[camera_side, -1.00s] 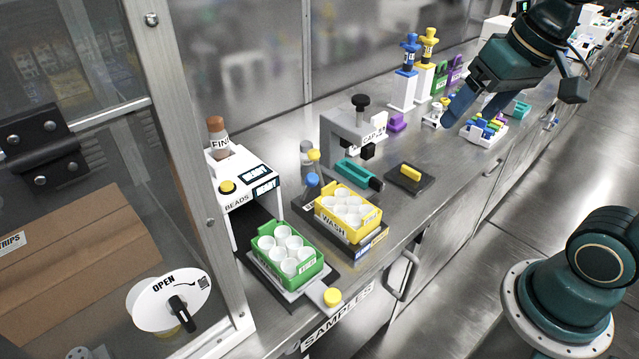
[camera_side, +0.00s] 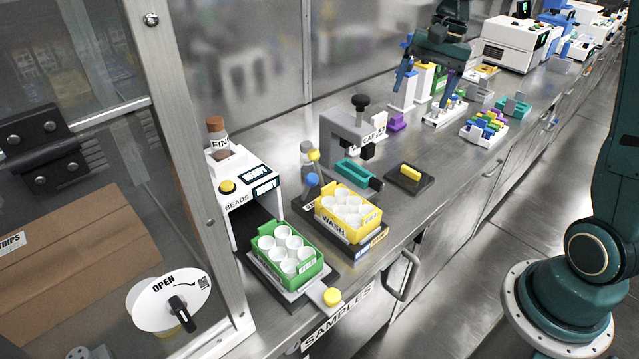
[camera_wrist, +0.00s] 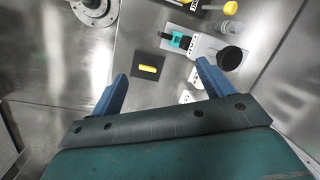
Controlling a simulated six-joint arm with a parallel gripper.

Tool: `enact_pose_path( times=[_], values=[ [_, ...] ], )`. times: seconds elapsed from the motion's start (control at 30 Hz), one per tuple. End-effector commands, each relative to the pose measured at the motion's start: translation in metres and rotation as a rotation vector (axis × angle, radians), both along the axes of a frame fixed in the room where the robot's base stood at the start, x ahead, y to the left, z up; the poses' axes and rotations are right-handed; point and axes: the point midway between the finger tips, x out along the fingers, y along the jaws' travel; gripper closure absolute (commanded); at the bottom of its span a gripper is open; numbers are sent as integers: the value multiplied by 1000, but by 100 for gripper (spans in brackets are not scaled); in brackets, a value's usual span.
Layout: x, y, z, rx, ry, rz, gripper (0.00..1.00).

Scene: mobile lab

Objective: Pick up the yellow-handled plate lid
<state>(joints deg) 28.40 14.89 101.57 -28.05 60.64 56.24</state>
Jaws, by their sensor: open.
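The plate lid is a dark square with a yellow bar handle (camera_side: 411,173). It lies flat on the steel bench, right of the capping stand in the side view. It also shows in the wrist view, where the yellow handle (camera_wrist: 148,68) appears between my fingertips, nearer the left one. My gripper (camera_side: 424,86) has blue fingers, spread open and empty. It hangs above the bench, farther back than the lid in the side view and apart from it. In the wrist view my open gripper (camera_wrist: 162,70) shows both fingers.
The capping stand (camera_side: 340,135) with a black knob and a teal tray (camera_side: 354,172) stand beside the lid. A yellow WASH rack (camera_side: 366,222) and a green rack (camera_side: 268,240) of white cups are nearer. A tray of coloured pieces (camera_side: 470,132) lies behind. Bench right of the lid is clear.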

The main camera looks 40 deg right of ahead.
Motion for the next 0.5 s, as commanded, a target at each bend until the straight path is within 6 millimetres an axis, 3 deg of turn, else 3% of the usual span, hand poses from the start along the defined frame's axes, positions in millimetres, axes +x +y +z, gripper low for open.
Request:
enact_pose_path(
  times=[0.2,0.5],
  values=[
    [19,-44,-38,74,87,-163,20],
    [29,-100,-95,165,200,-373,20]
  ],
)
